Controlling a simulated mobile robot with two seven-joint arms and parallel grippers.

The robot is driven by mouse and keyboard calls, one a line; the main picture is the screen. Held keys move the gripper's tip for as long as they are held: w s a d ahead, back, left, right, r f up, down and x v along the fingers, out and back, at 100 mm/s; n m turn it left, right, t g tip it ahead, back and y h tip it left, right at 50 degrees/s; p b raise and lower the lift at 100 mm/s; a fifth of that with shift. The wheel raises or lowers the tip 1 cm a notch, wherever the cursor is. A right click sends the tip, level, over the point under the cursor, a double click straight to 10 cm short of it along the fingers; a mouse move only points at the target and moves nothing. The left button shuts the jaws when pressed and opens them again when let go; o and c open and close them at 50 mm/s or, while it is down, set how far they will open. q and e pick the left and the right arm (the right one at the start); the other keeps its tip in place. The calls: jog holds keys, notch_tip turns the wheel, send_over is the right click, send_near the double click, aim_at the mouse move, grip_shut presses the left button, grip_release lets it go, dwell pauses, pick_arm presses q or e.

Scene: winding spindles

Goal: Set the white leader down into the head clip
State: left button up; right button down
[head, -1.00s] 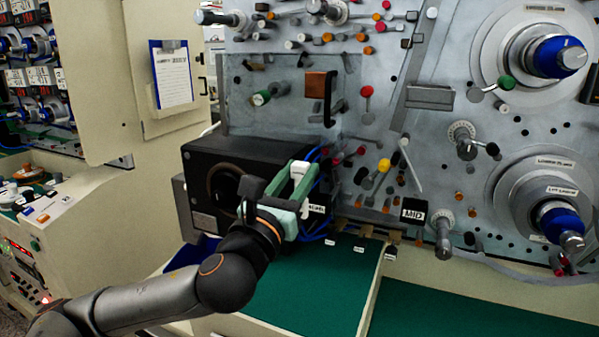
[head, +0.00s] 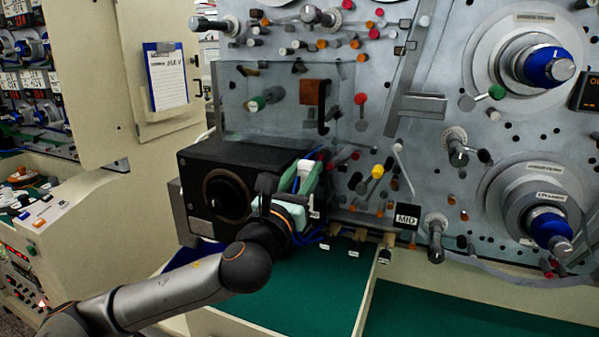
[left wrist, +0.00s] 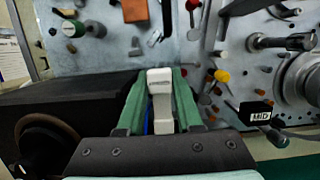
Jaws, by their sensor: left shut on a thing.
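My left gripper (head: 308,174), with green fingers, is in front of the grey machine panel, at the right side of the black box. In the left wrist view the left gripper (left wrist: 160,76) is shut on the white leader (left wrist: 160,98), a narrow white piece held lengthwise between the fingers. In the head view only a pale sliver of the leader (head: 304,170) shows between the fingers. A small label partly hidden by the gripper stands just right of it. I cannot make out the head clip; the gripper may be covering it. My right gripper is not in view.
The black box (head: 215,165) stands close on the left of the gripper. A MID label (head: 407,215) and several pegs and rollers stick out to the right. An orange-brown block (head: 313,92) is above. The green work surface (head: 310,290) below is largely clear.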

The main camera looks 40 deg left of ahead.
pick_arm(q)
jog(key=shift+f+p+x, duration=0.25)
jog(key=shift+p+x, duration=0.05)
jog(key=shift+x, duration=0.8)
jog(key=shift+w+a, duration=0.3)
jog(key=shift+w, duration=0.7)
jog(key=shift+f+b, duration=0.8)
jog(key=shift+f, duration=0.75)
jog(key=o, duration=1.1)
jog(key=shift+c, duration=0.2)
jog(key=shift+f, duration=0.1)
